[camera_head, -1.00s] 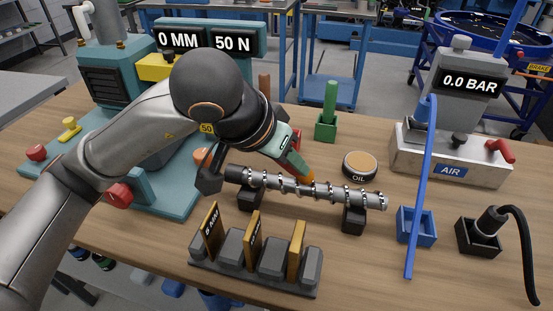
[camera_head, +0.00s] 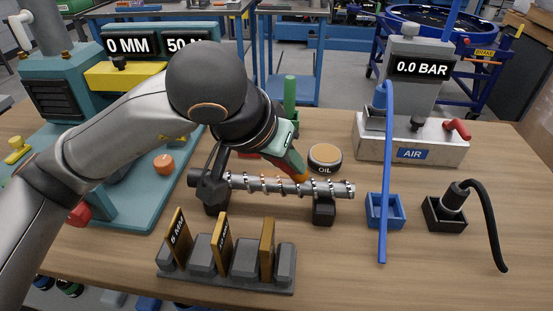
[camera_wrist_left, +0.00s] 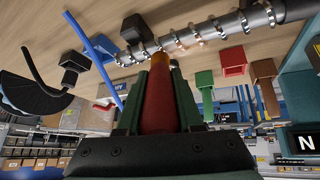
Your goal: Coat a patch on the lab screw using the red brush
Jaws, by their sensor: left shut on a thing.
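The lab screw (camera_head: 335,189) is a grey threaded rod lying level across two black supports. It also crosses the top of the left wrist view (camera_wrist_left: 230,24). My left gripper (camera_head: 292,157) is above and behind it, shut on the red brush (camera_wrist_left: 159,108). The brush points down, with its orange tip (camera_head: 302,177) at the screw's upper side, right of the middle. It looks touching, but I cannot be sure. Some threads left of the tip look orange-tinted. My arm hides part of the screw's left end. My right gripper is not in view.
An oil tin (camera_head: 325,155) stands close behind the screw. A rack with gauge plates (camera_head: 245,278) stands in front. Right are a blue holder (camera_head: 395,220), a black holder (camera_head: 432,217) with a cabled tool, and the air unit (camera_head: 365,145). A teal press (camera_head: 45,62) stands left.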

